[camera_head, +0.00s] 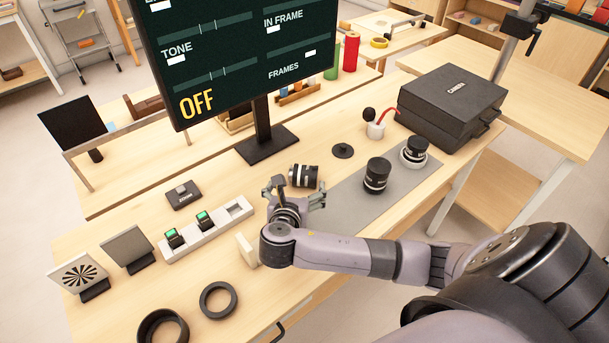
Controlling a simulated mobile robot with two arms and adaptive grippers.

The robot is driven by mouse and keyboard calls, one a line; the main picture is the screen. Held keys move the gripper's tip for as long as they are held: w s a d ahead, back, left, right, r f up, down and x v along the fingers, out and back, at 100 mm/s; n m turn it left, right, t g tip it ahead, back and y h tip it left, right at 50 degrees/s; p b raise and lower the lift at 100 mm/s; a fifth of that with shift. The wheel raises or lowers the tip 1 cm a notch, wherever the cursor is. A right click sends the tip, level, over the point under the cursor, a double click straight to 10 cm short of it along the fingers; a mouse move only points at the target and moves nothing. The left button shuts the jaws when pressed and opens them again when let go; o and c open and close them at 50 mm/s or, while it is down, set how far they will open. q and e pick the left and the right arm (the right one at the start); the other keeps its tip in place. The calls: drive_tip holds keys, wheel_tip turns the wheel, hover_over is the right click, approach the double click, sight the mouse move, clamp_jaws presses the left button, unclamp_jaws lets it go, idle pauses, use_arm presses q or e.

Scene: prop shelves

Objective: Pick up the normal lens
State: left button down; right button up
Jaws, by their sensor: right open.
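Three dark camera lenses are in view, and I cannot tell by any label which is the normal lens. One lens (303,176) with a pale band lies on its side on the table, just beyond my right gripper. A second lens (377,176) stands upright on the grey mat (345,207). A third lens (414,148) stands at the mat's far end in a white round holder (413,162). My right gripper (294,191) is open, its fingers spread near the lying lens; I cannot tell whether they touch it. My left gripper is not in view.
A monitor (240,60) on a black stand is behind the lenses. A pale slotted tray (207,230) and black rings (218,300) are left of my arm.

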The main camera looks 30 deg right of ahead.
sight(303, 169)
drive_tip(key=x, duration=0.8)
drive_tip(key=shift+f, duration=0.1)
drive_tip(key=shift+f+p+x, duration=0.2)
drive_tip(key=shift+p+x, duration=0.1)
drive_tip(key=shift+x, duration=1.1)
drive_tip(key=shift+f+p+x, duration=0.15)
drive_tip(key=shift+p+x, duration=0.1)
drive_tip(key=shift+x, duration=1.2)
drive_tip(key=shift+s+a, duration=0.1)
drive_tip(key=shift+s, duration=0.05)
drive_tip(key=shift+r, duration=0.1)
drive_tip(key=c, duration=1.7)
wheel_tip(303, 169, up, 20)
drive_tip(key=shift+c, duration=0.2)
drive_tip(key=s+a+r+n+t+y, duration=0.1)
drive_tip(key=s+a+r+n+y, duration=0.3)
drive_tip(key=a, duration=0.5)
drive_tip(key=s+a+r+n+t+y, duration=0.2)
drive_tip(key=s+a+r+n+y, duration=0.2)
drive_tip(key=a+r, duration=0.4)
drive_tip(key=shift+s+a+y, duration=0.5)
drive_tip(key=shift+a+y, duration=0.1)
drive_tip(key=shift+a, duration=0.25)
